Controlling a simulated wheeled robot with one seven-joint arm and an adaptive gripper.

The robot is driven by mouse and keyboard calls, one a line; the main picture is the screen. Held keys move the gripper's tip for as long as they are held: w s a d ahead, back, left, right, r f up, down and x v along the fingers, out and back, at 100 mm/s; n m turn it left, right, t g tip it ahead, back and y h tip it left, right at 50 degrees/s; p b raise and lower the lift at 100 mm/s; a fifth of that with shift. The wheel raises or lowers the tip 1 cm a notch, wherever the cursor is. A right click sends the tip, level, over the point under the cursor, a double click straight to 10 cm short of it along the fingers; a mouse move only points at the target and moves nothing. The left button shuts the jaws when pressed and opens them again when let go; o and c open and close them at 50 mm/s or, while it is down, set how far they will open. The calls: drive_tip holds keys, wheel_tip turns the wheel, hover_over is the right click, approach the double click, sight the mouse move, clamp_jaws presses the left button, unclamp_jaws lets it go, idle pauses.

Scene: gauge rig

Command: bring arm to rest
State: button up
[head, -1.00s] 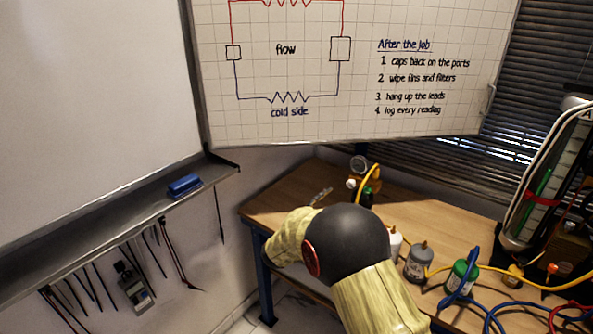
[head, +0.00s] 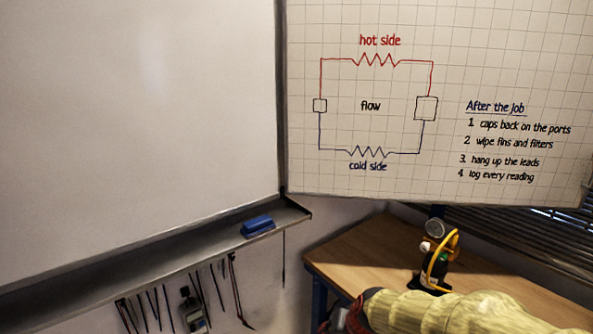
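Part of my arm, in a pale yellow sleeve, shows at the bottom right of the head view, in front of the wooden bench (head: 365,252). My gripper is outside the picture, so its fingers and anything in them are hidden. A small round gauge (head: 435,229) with a yellow hose (head: 441,262) stands near the back of the bench, just beyond my arm.
A whiteboard (head: 130,110) fills the left, with a blue eraser (head: 257,226) on its tray (head: 160,262). Leads and a handheld meter (head: 194,315) hang below. A gridded board (head: 460,60) with a flow diagram is behind the bench. Dark blinds (head: 530,238) are at the right.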

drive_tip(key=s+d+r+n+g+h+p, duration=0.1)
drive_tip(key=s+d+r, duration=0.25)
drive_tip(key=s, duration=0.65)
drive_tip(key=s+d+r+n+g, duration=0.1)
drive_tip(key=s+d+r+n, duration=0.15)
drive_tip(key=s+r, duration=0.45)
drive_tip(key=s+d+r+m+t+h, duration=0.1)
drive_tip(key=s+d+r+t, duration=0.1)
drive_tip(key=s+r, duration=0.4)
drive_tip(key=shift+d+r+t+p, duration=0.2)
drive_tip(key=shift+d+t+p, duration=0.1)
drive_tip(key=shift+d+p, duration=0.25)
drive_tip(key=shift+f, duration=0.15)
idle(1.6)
